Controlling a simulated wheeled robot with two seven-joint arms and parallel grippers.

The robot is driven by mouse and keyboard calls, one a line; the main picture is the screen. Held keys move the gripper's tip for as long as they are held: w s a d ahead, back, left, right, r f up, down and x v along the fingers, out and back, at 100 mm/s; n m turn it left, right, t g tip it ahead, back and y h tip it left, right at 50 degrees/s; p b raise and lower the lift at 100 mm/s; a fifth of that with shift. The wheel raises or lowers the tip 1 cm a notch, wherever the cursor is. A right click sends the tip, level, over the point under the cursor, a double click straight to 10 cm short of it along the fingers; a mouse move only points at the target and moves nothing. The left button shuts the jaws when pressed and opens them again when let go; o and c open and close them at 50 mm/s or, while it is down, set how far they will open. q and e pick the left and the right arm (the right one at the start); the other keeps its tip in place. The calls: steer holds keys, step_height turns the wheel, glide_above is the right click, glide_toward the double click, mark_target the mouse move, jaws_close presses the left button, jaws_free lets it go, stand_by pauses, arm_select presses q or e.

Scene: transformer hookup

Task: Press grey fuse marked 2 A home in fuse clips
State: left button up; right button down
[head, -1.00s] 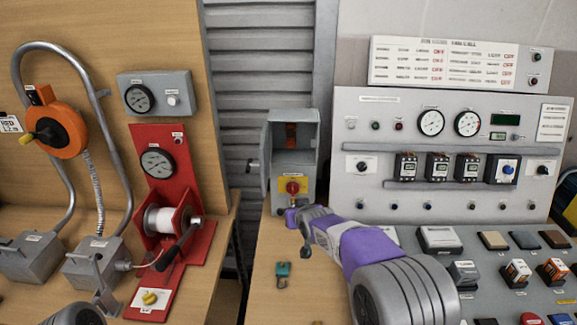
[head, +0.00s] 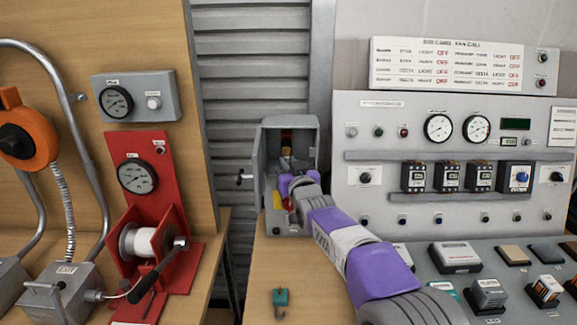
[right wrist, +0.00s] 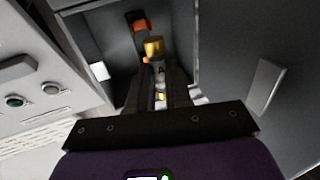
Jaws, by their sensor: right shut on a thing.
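The grey fuse (right wrist: 161,71) has a brass end cap and part of a dark marking with an "A" in the right wrist view. My right gripper (right wrist: 158,88) is shut on it. In the head view, this gripper (head: 287,172) reaches into the open grey box (head: 303,131), and the fuse's yellowish cap shows just above the fingers. Orange parts (right wrist: 141,26) on a dark strip at the back of the box look like the fuse clips. I cannot tell whether the fuse touches them. My left gripper is not in view.
The box's door (head: 259,165) stands open on the left, and its side walls are close around the gripper. The instrument panel (head: 376,140) stands to the right. A small green hooked item (head: 281,298) lies on the wooden bench (head: 257,266).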

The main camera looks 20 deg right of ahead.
steer(key=w+d+p, duration=0.1)
steer(key=w+p, duration=0.2)
steer(key=w, duration=0.3)
steer(key=shift+d, duration=0.35)
steer(key=shift+s, duration=0.1)
stand_by(0.5)
steer(key=shift+w+d+p, duration=0.2)
steer(key=shift+w+p, duration=0.45)
steer(key=shift+w, duration=0.1)
steer(key=shift+w+d+p, duration=0.2)
steer(key=shift+w+p, duration=0.45)
steer(key=shift+w, duration=0.1)
stand_by(0.4)
steer(key=c, duration=1)
jaws_free()
